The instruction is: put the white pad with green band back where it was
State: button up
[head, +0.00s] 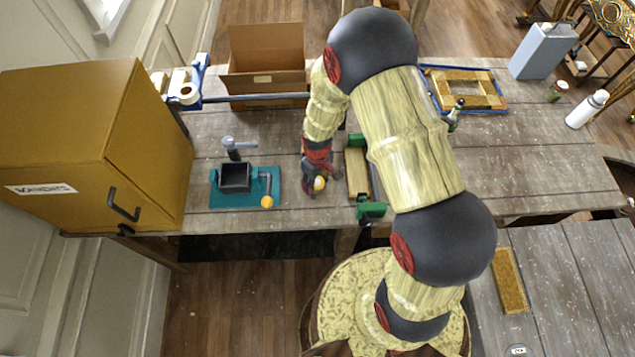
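My gripper (315,180) points down over the middle of the wooden workbench (320,212), between the teal-based vise and the green-ended clamp. A small yellow rounded thing (319,183) shows at its fingers. I cannot tell whether the fingers hold it or are only in front of or beside it. I cannot clearly make out a white pad with a green band. A small whitish piece with dark marks (517,350) lies on the grey plank surface at the bottom right, too small to identify. My arm hides part of the bench.
A vise on a teal base (218,198) stands left of my gripper. A green clamp (371,211) with a wooden board is just right. A yellow cabinet (100,150) fills the left end, and an open cardboard box (266,62) stands behind.

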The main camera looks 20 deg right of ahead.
jog(key=shift+o, duration=0.8)
jog(key=shift+r, duration=0.1)
jog(key=shift+r, duration=0.25)
notch_tip(320, 180, up, 12)
notch_tip(320, 180, up, 17)
jog(key=m+t, duration=0.2)
send_over(317, 183)
jog(key=s+d, duration=0.2)
jog(key=s, duration=0.2)
jog(key=s+d+r+m+t, duration=0.1)
jog(key=s+r+m+t, duration=0.2)
jog(key=s+r, duration=1)
jog(key=shift+s+r+m+t, duration=0.2)
jog(key=shift+s+m+t, duration=0.1)
jog(key=shift+m, duration=0.1)
jog(key=shift+w+d, duration=0.1)
